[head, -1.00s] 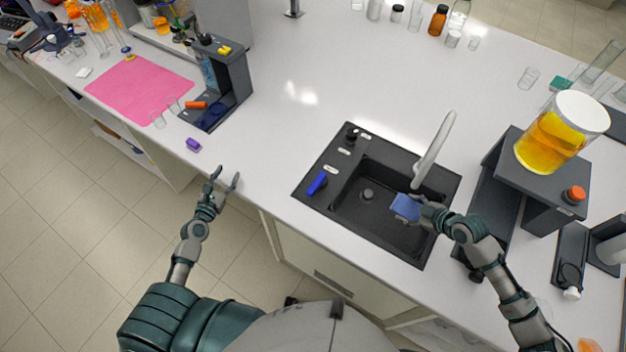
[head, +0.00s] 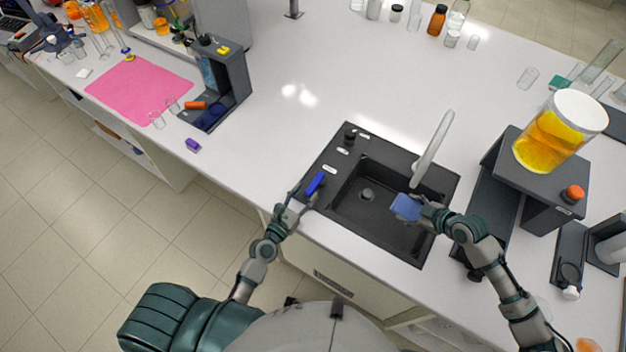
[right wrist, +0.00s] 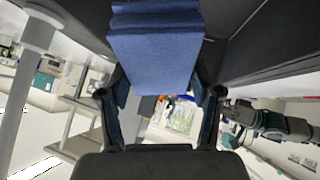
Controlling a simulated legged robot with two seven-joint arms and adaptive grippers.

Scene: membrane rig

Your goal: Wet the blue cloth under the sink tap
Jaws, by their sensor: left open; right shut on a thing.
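The blue cloth (head: 404,206) is in my right gripper (head: 424,208), which is shut on it over the right side of the dark sink (head: 345,216). The cloth also fills the upper middle of the right wrist view (right wrist: 155,60), between the fingers. The pale tap (head: 433,150) arches above the basin, close to the cloth; no water stream is visible. A blue lever (head: 315,183) sits on the left rim of the sink. My left gripper (head: 303,196) is open at the sink's left edge, right by the lever; whether it touches the lever is unclear.
A grey stand (head: 540,170) with a jar of orange liquid (head: 550,140) stands right of the sink. A dark device (head: 225,85), a pink mat (head: 138,88) and a purple block (head: 193,145) lie to the left.

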